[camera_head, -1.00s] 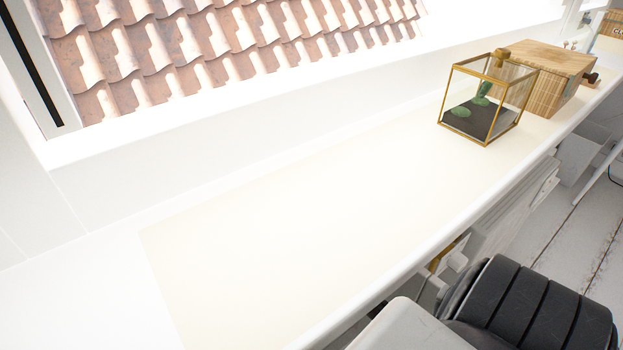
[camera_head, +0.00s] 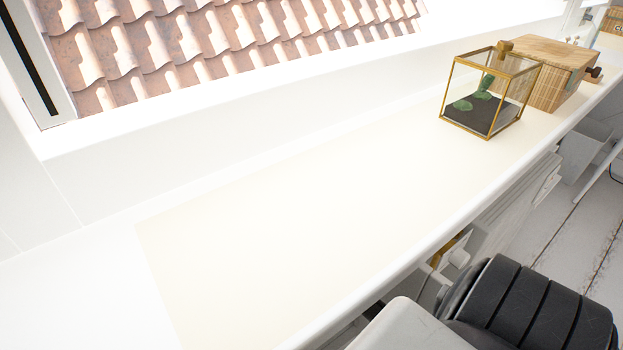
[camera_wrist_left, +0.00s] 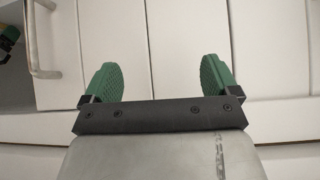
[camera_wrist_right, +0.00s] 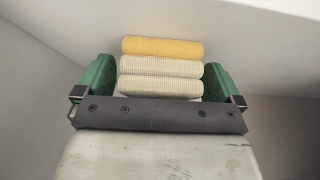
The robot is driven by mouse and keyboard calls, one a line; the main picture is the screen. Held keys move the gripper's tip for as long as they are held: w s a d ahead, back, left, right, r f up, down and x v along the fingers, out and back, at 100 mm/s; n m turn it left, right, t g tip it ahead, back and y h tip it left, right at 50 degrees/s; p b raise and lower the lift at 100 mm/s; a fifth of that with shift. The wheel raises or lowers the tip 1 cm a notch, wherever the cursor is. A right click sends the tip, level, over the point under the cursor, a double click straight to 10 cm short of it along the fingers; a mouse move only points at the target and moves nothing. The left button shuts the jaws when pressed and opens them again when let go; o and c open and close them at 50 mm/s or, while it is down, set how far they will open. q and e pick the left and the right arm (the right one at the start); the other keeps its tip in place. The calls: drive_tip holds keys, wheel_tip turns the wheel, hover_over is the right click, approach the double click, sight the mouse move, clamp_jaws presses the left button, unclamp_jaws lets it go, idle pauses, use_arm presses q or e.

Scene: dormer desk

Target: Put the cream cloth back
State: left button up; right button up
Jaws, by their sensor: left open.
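My right gripper (camera_wrist_right: 160,85) is open in the right wrist view, its green fingers on either side of a stack of rolled or folded ribbed cloths. The top one is a yellow cloth (camera_wrist_right: 162,47); below it lie a cream cloth (camera_wrist_right: 161,68) and another cream cloth (camera_wrist_right: 160,88). The lower part of the stack is hidden behind the gripper. I cannot tell whether the fingers touch the cloths. My left gripper (camera_wrist_left: 161,75) is open and empty, facing white panels. Neither gripper shows in the head view.
The white desktop (camera_head: 60,295) carries a large, flat cream area (camera_head: 300,220), mostly clear. A brass-edged glass terrarium (camera_head: 485,105) and a wooden box (camera_head: 545,75) stand at the far right. In the left wrist view a metal handle (camera_wrist_left: 35,45) projects at the left. Pale walls flank the cloth stack.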

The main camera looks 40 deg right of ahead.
drive_tip(key=shift+r, duration=0.2)
drive_tip(key=p+v, duration=0.1)
drive_tip(key=v, duration=0.1)
drive_tip(key=shift+s+r+p, duration=0.2)
drive_tip(key=shift+r+p, duration=0.1)
drive_tip(key=p+v, duration=0.1)
drive_tip(key=v, duration=0.2)
drive_tip(key=shift+s+a+r+p, duration=0.1)
drive_tip(key=shift+s+r+p, duration=0.05)
drive_tip(key=shift+r+p, duration=0.15)
use_arm(q)
drive_tip(key=s+a+g+y, duration=0.1)
drive_tip(key=s+a+g, duration=0.1)
drive_tip(key=s+g, duration=0.3)
drive_tip(key=shift+s+a+f, duration=0.2)
drive_tip(key=shift+s+f, duration=0.05)
drive_tip(key=shift+s, duration=0.85)
use_arm(e)
drive_tip(key=shift+s+r, duration=0.35)
drive_tip(key=shift+r, duration=0.05)
